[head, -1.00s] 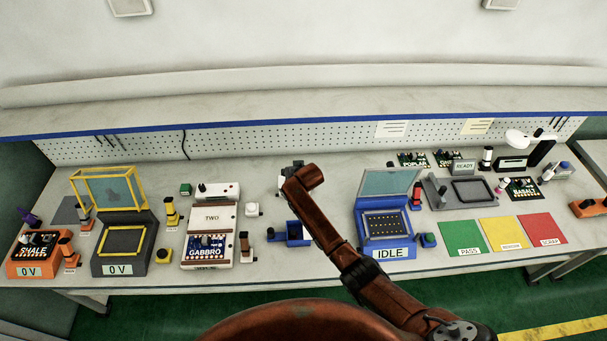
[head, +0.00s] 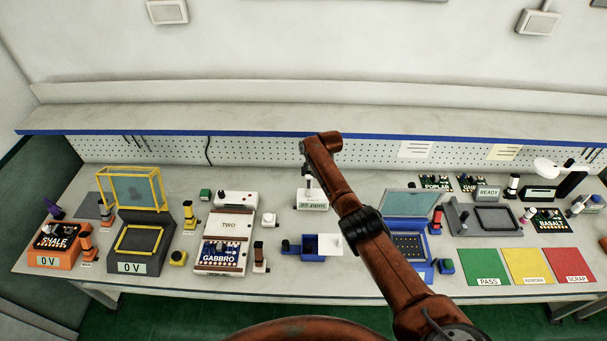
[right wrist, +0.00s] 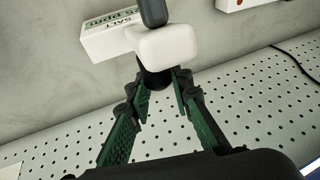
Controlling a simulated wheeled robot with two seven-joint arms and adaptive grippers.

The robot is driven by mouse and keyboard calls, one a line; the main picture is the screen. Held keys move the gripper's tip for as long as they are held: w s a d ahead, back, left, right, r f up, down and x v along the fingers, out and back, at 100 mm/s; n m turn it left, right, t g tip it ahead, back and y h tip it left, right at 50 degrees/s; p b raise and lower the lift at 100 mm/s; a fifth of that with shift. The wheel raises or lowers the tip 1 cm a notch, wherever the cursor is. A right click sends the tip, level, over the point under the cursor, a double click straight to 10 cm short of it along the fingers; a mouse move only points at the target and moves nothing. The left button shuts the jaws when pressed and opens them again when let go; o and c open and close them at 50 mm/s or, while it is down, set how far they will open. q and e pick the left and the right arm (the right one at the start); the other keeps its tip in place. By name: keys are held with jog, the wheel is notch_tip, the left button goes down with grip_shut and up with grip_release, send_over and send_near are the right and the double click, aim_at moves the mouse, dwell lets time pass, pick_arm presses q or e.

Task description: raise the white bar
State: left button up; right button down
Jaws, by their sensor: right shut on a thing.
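A rounded white block (right wrist: 166,44), which seems to be the white bar, shows in the right wrist view. A dark rod (right wrist: 153,12) is above it in the picture and a dark round stub (right wrist: 157,79) is below. My right gripper (right wrist: 160,88) has its green-padded fingers closed at this stub; its tips are partly hidden. In the head view my right gripper (head: 307,170) is over the white SALT meter (head: 312,206) and largely hidden by its wrist. The meter's labelled box (right wrist: 108,40) is beside the block in the right wrist view. My left gripper is out of view.
The blue tray (head: 314,256) stands in front of the meter. The blue IDLE fixture (head: 413,274) is to the right, partly behind my right arm. The white TWO unit (head: 226,232) is to the left. The pegboard (head: 270,152) and shelf edge rise close behind.

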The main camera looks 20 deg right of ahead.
dwell(0.3)
jog(key=c, duration=2.2)
grip_release()
jog(key=shift+w, duration=0.1)
jog(key=o, duration=0.5)
jog(key=shift+c, duration=0.2)
jog(key=v, duration=1.2)
jog(key=shift+d, duration=0.1)
